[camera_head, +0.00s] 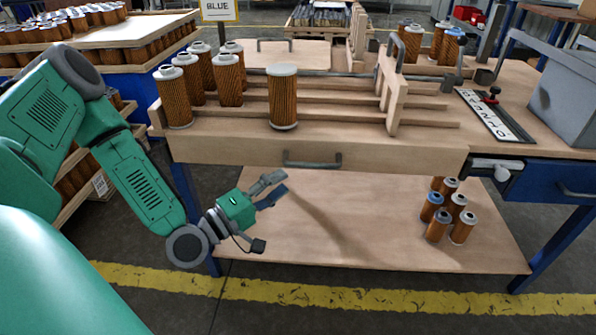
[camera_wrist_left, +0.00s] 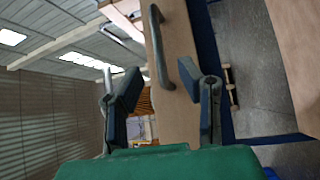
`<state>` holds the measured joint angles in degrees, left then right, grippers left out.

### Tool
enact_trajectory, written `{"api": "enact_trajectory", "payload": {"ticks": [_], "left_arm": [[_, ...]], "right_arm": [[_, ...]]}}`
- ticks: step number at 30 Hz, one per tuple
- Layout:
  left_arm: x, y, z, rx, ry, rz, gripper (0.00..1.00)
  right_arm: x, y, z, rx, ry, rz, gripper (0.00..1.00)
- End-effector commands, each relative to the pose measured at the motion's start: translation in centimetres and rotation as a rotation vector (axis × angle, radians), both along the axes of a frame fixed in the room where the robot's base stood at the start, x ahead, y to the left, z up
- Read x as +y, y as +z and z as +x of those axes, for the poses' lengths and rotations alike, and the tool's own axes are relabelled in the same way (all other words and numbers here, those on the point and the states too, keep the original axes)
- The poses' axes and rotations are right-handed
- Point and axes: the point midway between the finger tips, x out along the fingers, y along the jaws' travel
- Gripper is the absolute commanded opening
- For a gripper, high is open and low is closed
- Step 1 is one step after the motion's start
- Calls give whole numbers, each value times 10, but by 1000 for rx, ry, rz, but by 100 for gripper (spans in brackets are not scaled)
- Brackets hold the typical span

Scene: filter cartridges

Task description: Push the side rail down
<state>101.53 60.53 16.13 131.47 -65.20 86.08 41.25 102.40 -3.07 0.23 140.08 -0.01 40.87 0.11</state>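The side rail (camera_head: 230,150) is a long pale wooden board along the front of the workbench, with a grey bar handle (camera_head: 313,163) on its face. The rail stands upright in front of the filter cartridges. My left gripper (camera_head: 282,184) is below and left of the handle, its fingers apart and empty. In the left wrist view, the open left gripper (camera_wrist_left: 166,98) faces the wooden rail (camera_wrist_left: 181,28), which runs upright between the fingers. Grey bars show near it; contact with the fingers cannot be seen. My right gripper is not in view.
Several orange-brown cartridges (camera_head: 229,82) stand behind the rail, with one (camera_head: 283,98) nearer its middle. More cartridges (camera_head: 460,222) stand on the lower shelf (camera_head: 380,235). A grey box (camera_head: 565,105) sits at the right. Space below the rail is largely clear.

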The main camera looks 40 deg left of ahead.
Motion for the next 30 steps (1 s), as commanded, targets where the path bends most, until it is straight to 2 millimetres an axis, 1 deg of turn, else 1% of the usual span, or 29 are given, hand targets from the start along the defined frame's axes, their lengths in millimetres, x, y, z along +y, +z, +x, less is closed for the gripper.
{"api": "enact_trajectory", "payload": {"ticks": [1,3,6,9,26,29,30], "left_arm": [[3,-2,-9,3,2,-1,32],[5,-3,-18,2,2,-1,32],[7,-5,-28,2,1,-1,32],[8,-5,-32,1,0,-1,32],[8,-5,-33,1,0,0,32],[2,-7,-32,24,-15,19,32],[-4,-10,-31,49,-31,40,32]], "right_arm": [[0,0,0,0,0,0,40],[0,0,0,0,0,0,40],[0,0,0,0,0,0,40],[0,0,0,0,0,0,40],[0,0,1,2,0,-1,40],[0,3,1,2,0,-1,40],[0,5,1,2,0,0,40]]}}
